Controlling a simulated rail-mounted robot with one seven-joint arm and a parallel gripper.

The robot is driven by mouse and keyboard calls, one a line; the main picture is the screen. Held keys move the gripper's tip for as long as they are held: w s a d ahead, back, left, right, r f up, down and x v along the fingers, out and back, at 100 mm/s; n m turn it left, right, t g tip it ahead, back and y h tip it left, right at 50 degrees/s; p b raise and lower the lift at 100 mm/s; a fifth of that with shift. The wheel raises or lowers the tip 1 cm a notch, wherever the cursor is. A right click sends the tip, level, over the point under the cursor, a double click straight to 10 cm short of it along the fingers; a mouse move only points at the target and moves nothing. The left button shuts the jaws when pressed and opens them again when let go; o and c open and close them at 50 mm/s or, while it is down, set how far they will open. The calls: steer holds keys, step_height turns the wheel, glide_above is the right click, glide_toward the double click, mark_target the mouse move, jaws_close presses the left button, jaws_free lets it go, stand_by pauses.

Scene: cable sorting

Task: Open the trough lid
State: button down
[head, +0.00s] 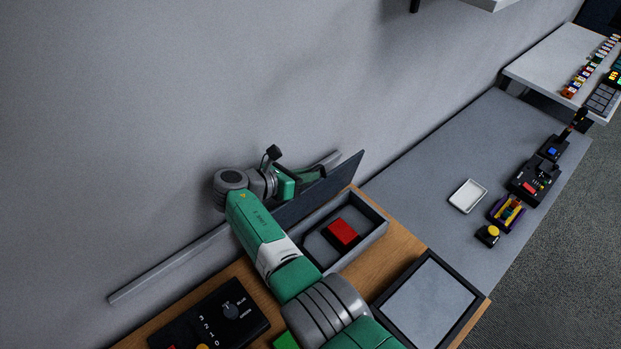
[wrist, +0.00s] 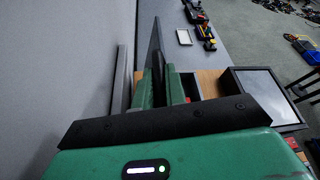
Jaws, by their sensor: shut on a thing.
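The trough (head: 372,237) is a grey open-topped box on the wooden table, with a red block (head: 342,232) on a dark piece inside. Its lid (head: 345,171) is a dark flat panel standing steeply up along the trough's wall side. My gripper (head: 312,174) is at the lid's upper edge, beside the wall. In the wrist view the lid (wrist: 155,50) runs edge-on between the two green fingers of my gripper (wrist: 158,78), which are shut on it. My arm hides the near left part of the trough and lid.
A grey rail (head: 190,257) runs along the wall behind the lid. A black box with a dial (head: 210,318) stands at the lower left, and a black-framed tray (head: 428,300) at the right. A white dish (head: 468,196) and several small devices lie on the grey bench.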

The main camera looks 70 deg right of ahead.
steer(key=shift+f, duration=0.15)
steer(key=c, duration=1.5)
jaws_free()
steer(key=shift+s, duration=0.1)
steer(key=shift+o, duration=0.2)
steer(key=v, duration=0.8)
